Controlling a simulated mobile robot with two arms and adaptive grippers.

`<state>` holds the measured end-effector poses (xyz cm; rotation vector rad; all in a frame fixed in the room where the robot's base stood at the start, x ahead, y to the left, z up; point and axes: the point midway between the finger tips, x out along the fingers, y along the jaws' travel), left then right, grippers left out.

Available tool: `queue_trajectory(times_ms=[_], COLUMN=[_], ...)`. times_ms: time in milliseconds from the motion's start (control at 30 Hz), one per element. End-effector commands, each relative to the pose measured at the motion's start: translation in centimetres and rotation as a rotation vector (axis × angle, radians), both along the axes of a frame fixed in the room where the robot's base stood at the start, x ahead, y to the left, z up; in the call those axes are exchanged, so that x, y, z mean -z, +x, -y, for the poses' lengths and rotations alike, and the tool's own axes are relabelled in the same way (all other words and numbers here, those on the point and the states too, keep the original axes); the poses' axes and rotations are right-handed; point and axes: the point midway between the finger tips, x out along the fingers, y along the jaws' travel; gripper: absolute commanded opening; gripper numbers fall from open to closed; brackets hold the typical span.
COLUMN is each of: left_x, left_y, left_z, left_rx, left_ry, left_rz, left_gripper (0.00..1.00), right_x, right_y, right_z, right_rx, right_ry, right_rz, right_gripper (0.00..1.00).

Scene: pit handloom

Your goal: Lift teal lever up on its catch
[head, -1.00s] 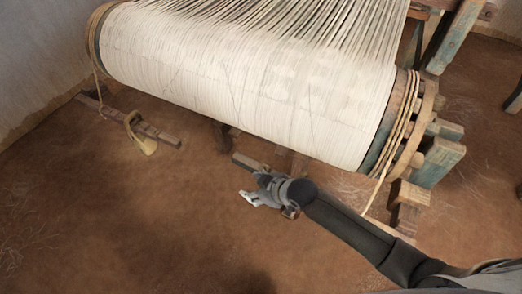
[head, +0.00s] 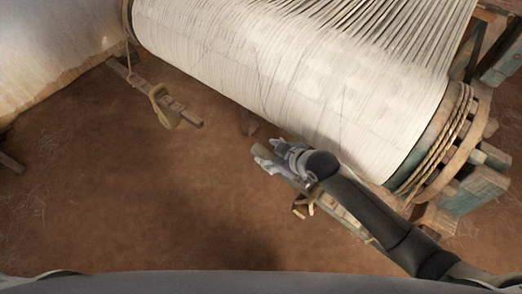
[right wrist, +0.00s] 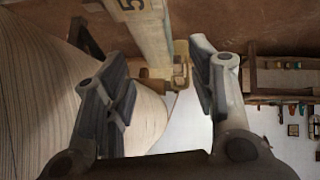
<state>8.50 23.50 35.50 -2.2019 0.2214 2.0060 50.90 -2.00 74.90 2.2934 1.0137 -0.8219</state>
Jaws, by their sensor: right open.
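A long wooden bar (head: 341,214), dull and greyish, lies below the cloth beam at the right in the head view; it seems to be the lever, though its teal colour is hard to make out. My right gripper (head: 268,157) is over the bar's far end, in front of the beam. Contact cannot be told. My left gripper is out of view.
The large cloth beam (head: 290,75) wrapped in white threads stands close behind my right arm. Its roped wooden end wheel (head: 473,135) is at the right. Another bar with a rope loop (head: 165,106) lies at the left. The earthen floor (head: 130,205) in front is clear.

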Motion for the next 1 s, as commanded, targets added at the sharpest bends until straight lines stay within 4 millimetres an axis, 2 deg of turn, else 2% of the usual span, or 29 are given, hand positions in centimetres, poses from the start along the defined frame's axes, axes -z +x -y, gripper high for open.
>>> queue_trajectory(times_ms=[67, 167, 433, 600, 933, 1000], left_x=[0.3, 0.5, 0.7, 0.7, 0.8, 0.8], left_y=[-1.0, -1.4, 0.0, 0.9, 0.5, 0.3], left_z=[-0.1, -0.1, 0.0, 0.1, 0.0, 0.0], left_rx=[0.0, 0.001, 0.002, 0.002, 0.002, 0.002], left_ry=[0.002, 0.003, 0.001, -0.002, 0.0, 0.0], left_rz=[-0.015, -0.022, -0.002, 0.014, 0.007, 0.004], left_gripper=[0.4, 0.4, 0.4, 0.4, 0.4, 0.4], right_x=[1.0, 2.1, 4.3, 4.9, 5.0, 5.0], right_y=[0.8, 1.6, 3.4, 3.8, 3.9, 3.9], right_z=[-0.7, -1.4, -2.9, -3.3, -3.4, -3.4], right_rx=[0.0, 0.0, 0.001, 0.0, 0.0, 0.0], right_ry=[0.0, -0.001, -0.001, -0.001, -0.001, -0.001], right_rz=[0.0, -0.001, 0.0, 0.001, 0.001, 0.001], right_gripper=[0.52, 0.52, 0.52, 0.52, 0.52, 0.43])
